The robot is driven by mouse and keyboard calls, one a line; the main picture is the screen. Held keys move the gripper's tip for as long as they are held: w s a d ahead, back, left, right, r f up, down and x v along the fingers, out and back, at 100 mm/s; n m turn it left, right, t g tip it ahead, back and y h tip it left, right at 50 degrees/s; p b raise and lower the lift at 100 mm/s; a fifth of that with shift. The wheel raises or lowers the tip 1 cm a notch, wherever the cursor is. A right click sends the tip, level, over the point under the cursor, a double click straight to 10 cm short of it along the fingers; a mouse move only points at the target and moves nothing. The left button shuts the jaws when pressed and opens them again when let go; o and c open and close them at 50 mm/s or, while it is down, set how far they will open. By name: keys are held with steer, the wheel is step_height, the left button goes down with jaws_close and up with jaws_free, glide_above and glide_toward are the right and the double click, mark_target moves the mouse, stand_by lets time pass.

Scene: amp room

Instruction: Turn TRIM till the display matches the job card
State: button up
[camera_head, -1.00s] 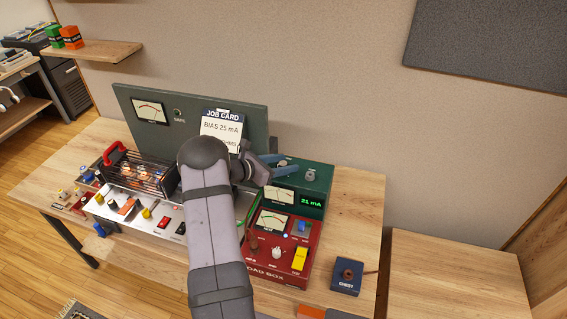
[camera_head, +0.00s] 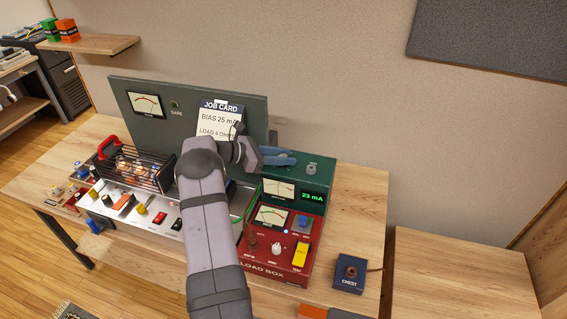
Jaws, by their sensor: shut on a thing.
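The job card (camera_head: 217,117) is clipped to the upright grey-green panel and reads "BIAS 25 mA", with a "LOAD 4 OHMS" line below. The green meter box (camera_head: 317,183) has a lit display (camera_head: 312,197) reading 23 mA. My gripper (camera_head: 287,158), with blue fingers, is at the top left of this box. It is shut on a knob there, which the fingers mostly hide; I take it to be TRIM, but its label is not readable. A second small knob (camera_head: 311,169) stands free to the right on the box top.
The red load box (camera_head: 275,260) with knobs and a yellow switch stands in front of the green box. A caged tube amplifier (camera_head: 130,168) is left of my arm. A blue box marked CHEST (camera_head: 350,272) sits at right. The wooden bench (camera_head: 357,215) is clear beside the green box.

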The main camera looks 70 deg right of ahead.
steer(key=shift+r+m+g+y+b, duration=0.1)
steer(key=shift+m+g+y+b, duration=0.2)
steer(key=shift+m+y+b, duration=0.1)
steer(key=o, duration=1.1)
steer(key=shift+c, duration=0.2)
steer(key=shift+w+a, duration=0.1)
steer(key=shift+w+a, duration=0.1)
steer(key=shift+w, duration=0.1)
steer(key=b+v, duration=0.2)
steer(key=v, duration=0.3)
steer(key=shift+w+a+r, duration=0.1)
steer(key=shift+w+a+r+b, duration=0.35)
steer(key=shift+w, duration=0.1)
